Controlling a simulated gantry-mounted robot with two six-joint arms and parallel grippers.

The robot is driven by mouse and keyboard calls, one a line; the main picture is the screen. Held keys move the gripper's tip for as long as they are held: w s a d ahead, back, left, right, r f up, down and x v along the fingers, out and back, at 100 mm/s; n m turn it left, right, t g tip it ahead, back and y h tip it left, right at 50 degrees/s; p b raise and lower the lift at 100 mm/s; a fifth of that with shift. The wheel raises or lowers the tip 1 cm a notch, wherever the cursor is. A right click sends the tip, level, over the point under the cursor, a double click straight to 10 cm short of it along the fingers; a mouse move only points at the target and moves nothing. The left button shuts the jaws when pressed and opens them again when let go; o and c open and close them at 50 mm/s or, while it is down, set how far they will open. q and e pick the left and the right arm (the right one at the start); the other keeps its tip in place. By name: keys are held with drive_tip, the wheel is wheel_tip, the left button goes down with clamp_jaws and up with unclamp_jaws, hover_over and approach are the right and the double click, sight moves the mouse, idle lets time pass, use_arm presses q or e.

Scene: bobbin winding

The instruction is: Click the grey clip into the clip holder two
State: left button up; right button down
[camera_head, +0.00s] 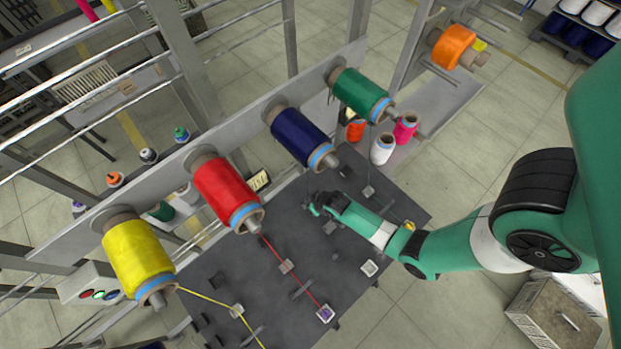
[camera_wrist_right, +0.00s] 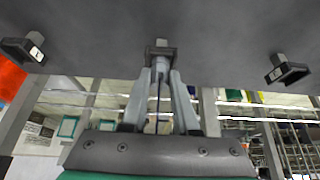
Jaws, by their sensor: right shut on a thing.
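My right gripper (camera_head: 316,208) reaches in from the right, low over the dark table, below the blue bobbin. In the right wrist view the gripper (camera_wrist_right: 160,76) is shut on the small light grey clip (camera_wrist_right: 160,65), and a thin dark thread runs down between its fingers. The clip's top meets or nearly meets a dark holder (camera_wrist_right: 161,49) straight ahead of the fingertips; I cannot tell whether it is seated. Similar holders stand to the left (camera_wrist_right: 24,49) and right (camera_wrist_right: 286,70). In the head view my gripper hides the clip. My left gripper is not in view.
Yellow (camera_head: 138,257), red (camera_head: 226,190), blue (camera_head: 298,136) and green (camera_head: 359,92) bobbins hang on a grey rail above the dark table (camera_head: 215,268). A red thread (camera_head: 302,283) and a yellow thread (camera_head: 207,299) stretch across the table. Spools stand behind it.

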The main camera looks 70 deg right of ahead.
drive_tip(key=c, duration=0.6)
unclamp_jaws()
drive_tip(key=p+v, duration=0.7)
drive_tip(key=v, duration=0.4)
drive_tip(key=shift+r, duration=0.4)
drive_tip(key=shift+a, duration=0.1)
